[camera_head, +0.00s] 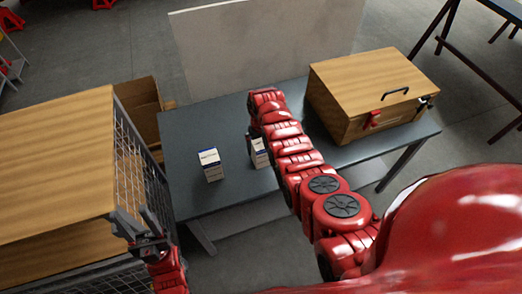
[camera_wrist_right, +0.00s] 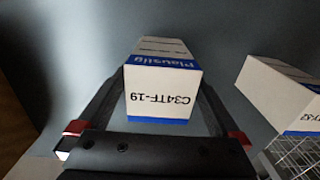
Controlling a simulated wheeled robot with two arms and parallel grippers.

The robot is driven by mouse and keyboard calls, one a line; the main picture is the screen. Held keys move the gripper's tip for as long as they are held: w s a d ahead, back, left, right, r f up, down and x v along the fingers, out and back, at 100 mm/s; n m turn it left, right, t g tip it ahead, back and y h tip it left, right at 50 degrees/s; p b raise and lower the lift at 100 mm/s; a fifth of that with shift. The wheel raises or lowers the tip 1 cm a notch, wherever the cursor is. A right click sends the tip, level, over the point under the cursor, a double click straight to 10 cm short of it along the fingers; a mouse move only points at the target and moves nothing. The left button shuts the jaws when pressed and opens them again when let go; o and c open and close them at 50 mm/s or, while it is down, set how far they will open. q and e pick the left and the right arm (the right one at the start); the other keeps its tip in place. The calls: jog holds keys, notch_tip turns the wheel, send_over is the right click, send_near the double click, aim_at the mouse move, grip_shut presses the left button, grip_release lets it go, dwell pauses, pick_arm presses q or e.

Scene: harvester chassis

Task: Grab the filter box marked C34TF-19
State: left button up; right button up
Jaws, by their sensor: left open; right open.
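The filter box (camera_wrist_right: 162,92) marked C34TF-19 is white with blue bands. Its lettering appears upside down in the right wrist view. My right gripper (camera_wrist_right: 163,80) is open, with one finger on each side of this box; I cannot tell whether they touch it. In the head view this box (camera_head: 260,155) stands on the dark table, partly hidden by my right gripper (camera_head: 254,138). My left gripper (camera_head: 136,222) is open and empty, beside the wire-sided wooden rack, away from the boxes.
A second white and blue box (camera_head: 210,165) stands left of the marked one; it also shows in the right wrist view (camera_wrist_right: 285,95). A wooden case (camera_head: 365,85) with a black handle sits on the table's (camera_head: 190,130) right side. The wooden-topped rack (camera_head: 60,165) stands left.

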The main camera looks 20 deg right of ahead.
jog(key=shift+s+f, duration=0.1)
jog(key=shift+f, duration=0.45)
jog(key=shift+f+b, duration=0.8)
jog(key=shift+f, duration=0.45)
jog(key=shift+c, duration=0.3)
grip_shut()
